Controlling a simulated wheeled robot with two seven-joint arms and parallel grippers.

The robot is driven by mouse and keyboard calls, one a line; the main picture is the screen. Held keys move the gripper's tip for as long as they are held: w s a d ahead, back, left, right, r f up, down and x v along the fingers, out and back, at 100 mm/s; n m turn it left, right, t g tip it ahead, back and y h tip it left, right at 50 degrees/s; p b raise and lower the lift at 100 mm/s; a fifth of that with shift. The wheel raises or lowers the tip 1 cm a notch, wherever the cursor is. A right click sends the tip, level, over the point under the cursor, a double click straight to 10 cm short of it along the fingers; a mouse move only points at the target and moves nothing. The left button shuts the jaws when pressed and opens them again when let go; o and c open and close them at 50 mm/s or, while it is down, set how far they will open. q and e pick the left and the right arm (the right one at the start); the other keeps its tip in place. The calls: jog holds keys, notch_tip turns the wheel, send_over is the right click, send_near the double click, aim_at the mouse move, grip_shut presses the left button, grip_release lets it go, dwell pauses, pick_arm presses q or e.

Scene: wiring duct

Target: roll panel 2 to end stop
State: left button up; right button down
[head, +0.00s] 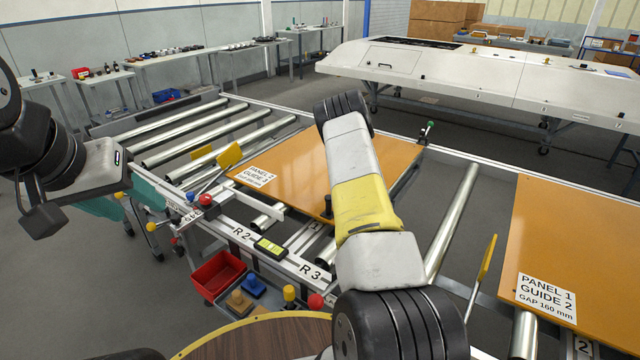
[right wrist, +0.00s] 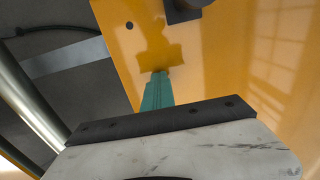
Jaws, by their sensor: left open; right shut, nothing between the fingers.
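Panel 2 (head: 290,155) is an orange board lying on the rollers in the middle of the head view. Its label reads PANEL 2 GUIDE 3. My right arm crosses in front of it and hides part of it. My right gripper (right wrist: 157,92) has its teal fingers shut and empty, in front of an orange surface (right wrist: 225,70) in the right wrist view. I cannot tell whether they touch it. My left gripper (head: 100,170) is open and apart from the panel, left of the rollers. I cannot clearly identify the end stop.
Panel 1 (head: 575,235) lies at the right, beyond a gap with a bare roller (head: 452,220). Bare rollers (head: 200,130) lie left of panel 2. Yellow flags (head: 229,155) stand along the frame. A red bin (head: 216,273) and a small level (head: 270,248) are at the front.

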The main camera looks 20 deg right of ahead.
jog(key=shift+w+a+f, duration=0.1)
jog(key=shift+w+a, duration=0.95)
jog(key=shift+w, duration=0.2)
jog(key=shift+w+a+f, duration=0.1)
jog(key=shift+w+a, duration=0.95)
jog(key=shift+w, duration=0.15)
jog(key=shift+d+r, duration=0.1)
jog(key=shift+r, duration=3.55)
